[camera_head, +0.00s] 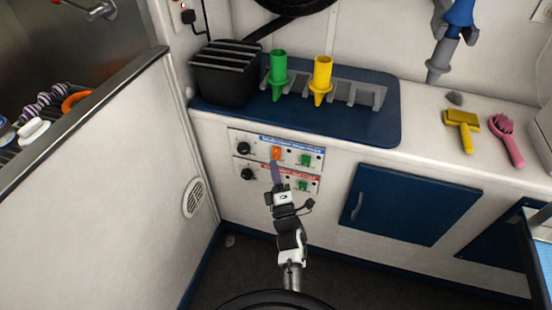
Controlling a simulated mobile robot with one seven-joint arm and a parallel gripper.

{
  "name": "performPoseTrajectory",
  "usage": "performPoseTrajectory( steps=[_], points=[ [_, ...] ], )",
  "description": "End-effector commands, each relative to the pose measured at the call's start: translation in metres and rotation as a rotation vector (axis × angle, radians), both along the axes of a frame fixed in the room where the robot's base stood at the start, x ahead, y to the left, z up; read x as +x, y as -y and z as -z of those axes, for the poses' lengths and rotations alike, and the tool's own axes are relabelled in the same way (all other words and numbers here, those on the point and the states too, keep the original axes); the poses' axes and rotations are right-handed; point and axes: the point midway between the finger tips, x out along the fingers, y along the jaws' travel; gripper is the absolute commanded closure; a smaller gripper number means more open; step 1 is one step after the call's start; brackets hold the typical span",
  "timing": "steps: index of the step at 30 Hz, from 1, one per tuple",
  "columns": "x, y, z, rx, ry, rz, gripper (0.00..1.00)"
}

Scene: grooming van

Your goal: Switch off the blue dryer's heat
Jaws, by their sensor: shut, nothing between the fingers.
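The upper control panel (238,137) on the cabinet front has a blue label strip (290,144). It carries a black knob (243,148), an orange switch (277,153) and a green switch (305,160). The lower panel (240,163) has a red label, a black knob (247,174) and a green switch (303,184); its middle is hidden behind my gripper. My gripper (275,165) is shut and empty. Its purple tip is just below the upper orange switch in the picture; I cannot tell whether they touch. The switches' positions are too small to read.
On the counter's blue mat (365,122) stand a black box (227,85) and a grey rack (365,92) with green (278,70) and yellow (321,75) nozzles. A blue-grey dryer nozzle (450,40) hangs at right, above brushes (462,120). A partition (100,190) bounds the left.

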Motion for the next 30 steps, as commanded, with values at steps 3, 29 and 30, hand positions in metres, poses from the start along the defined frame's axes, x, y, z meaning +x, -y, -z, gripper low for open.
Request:
performPoseTrajectory(
  steps=[3, 29, 30],
  points=[
    [0.0000, 0.0000, 0.0000, 0.000, 0.000, 0.000, 1.00],
    [0.0082, 0.0028, 0.0012, 0.000, 0.000, 0.001, 1.00],
    [0.0081, 0.0029, 0.0013, 0.000, 0.000, 0.001, 1.00]
  ],
)
